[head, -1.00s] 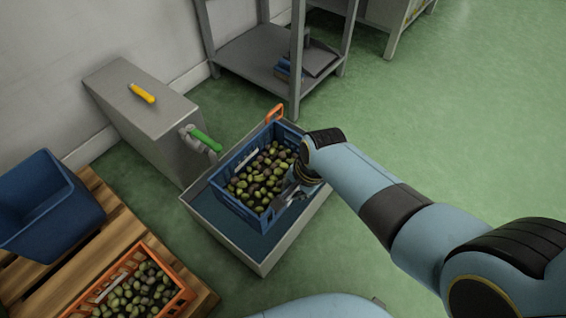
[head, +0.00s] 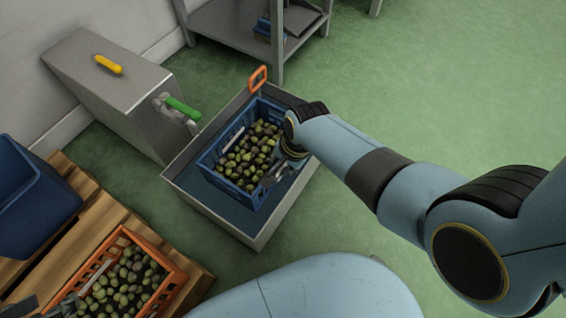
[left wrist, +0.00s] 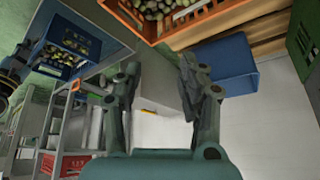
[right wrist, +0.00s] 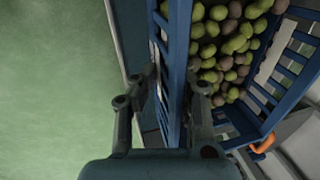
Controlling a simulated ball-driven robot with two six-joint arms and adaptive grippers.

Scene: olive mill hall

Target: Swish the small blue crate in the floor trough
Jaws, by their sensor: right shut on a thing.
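The small blue crate (head: 228,182), full of green and dark olives, is inside the grey-walled floor trough (head: 258,242) in the head view. Dark water shows around its near side; how deep the crate sits I cannot tell. My right gripper (head: 276,174) is at the crate's right side. In the right wrist view its fingers (right wrist: 174,82) are on either side of the crate's slatted wall (right wrist: 178,50), shut on it. My left gripper (left wrist: 160,75) is open and empty in the left wrist view.
An orange crate of olives (head: 170,292) and a dark blue tub (head: 30,205) stand on a wooden pallet (head: 90,200) at left. A grey box (head: 100,85) with yellow and green handles stands beside the trough. A grey shelf (head: 245,45) is behind. Green floor at right is clear.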

